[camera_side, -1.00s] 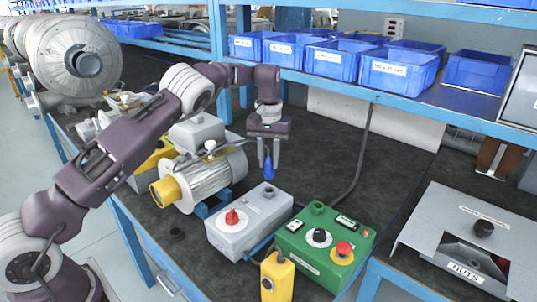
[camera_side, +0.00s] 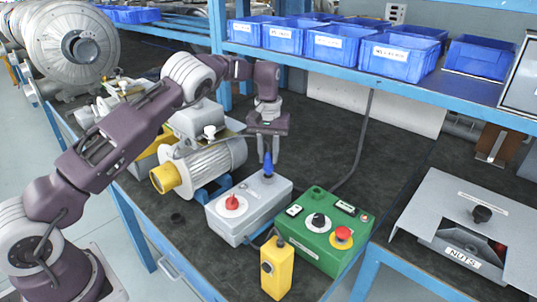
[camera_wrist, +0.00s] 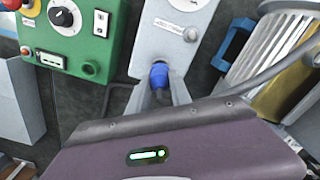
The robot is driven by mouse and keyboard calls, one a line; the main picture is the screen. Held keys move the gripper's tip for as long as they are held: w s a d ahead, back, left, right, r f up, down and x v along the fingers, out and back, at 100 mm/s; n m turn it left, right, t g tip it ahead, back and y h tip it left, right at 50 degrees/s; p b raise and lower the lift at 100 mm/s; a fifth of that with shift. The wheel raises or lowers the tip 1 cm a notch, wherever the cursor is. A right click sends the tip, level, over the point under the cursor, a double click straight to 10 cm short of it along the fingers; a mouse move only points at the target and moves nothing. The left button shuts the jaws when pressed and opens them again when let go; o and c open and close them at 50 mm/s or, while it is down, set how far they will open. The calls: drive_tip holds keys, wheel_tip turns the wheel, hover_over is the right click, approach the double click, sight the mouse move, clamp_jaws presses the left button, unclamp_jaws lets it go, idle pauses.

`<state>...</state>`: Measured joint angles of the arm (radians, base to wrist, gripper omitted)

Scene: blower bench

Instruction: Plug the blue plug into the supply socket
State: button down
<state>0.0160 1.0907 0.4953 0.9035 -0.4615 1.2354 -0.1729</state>
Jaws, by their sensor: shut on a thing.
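The blue plug (camera_side: 267,164) is held upright between the fingers of my gripper (camera_side: 268,157), point down. It also shows in the wrist view (camera_wrist: 158,74), between both fingertips (camera_wrist: 160,90). The plug's lower end is at the back part of the top of the grey box (camera_side: 248,206), which has a red knob (camera_side: 232,203). Whether it is touching or inside a socket there I cannot tell; the plug and fingers hide that spot. A dark round socket (camera_wrist: 90,68) shows on the green box (camera_wrist: 70,35), apart from the plug.
The green box, with a dial and red button (camera_side: 343,234), stands right of the grey box. A yellow switch box (camera_side: 277,268) is in front. A motor (camera_side: 205,168) stands to the left. Blue bins (camera_side: 335,54) line the shelf behind. The bench behind the boxes is clear.

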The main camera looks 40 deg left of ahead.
drive_tip(key=shift+f, duration=1.25)
idle(1.0)
drive_tip(key=c, duration=1.1)
unclamp_jaws()
